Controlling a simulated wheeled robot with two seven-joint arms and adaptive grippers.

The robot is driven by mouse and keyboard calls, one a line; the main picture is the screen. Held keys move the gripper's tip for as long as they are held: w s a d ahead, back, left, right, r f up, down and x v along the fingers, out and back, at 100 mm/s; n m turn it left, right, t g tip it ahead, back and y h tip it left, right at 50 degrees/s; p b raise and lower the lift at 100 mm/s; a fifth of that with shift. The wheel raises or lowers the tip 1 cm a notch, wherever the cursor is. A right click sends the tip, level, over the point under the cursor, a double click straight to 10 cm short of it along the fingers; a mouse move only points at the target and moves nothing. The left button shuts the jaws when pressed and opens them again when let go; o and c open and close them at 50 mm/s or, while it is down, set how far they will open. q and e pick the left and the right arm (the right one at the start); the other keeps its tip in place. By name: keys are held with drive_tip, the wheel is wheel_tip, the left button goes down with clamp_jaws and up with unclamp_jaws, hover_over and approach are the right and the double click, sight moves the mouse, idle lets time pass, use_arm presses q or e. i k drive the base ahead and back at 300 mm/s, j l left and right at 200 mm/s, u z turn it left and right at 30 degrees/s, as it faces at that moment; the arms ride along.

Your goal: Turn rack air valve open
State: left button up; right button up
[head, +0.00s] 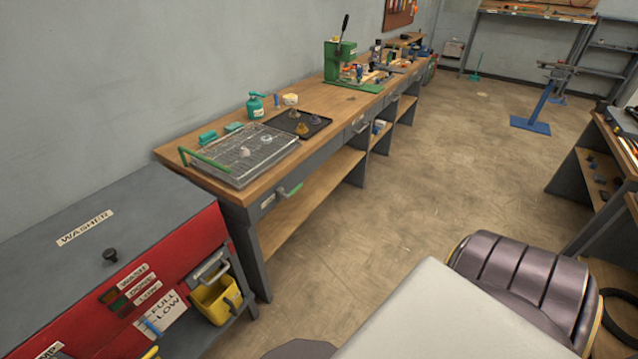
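A wire rack in a shallow metal tray (244,155) sits on the near end of the wooden workbench (330,110). A green bar handle (205,160) stands at the rack's left end. A small green lever (291,190) sticks out from the bench's front face below the rack, beside a drawer label. I cannot tell for sure whether this lever is the rack air valve, or whether it stands open or closed. A small grey part lies on the wire rack. Neither of my grippers is in view.
A red and grey washer cabinet (110,260) with a yellow bucket (215,298) stands at the near left, against the bench end. A black tray (297,124) and a green press (340,62) are farther along the bench. The floor (420,170) in front of the bench is clear.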

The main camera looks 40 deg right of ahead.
sight(287, 197)
drive_tip(key=z, duration=1.15)
drive_tip(key=l, duration=0.1)
drive_tip(key=i+u, duration=0.05)
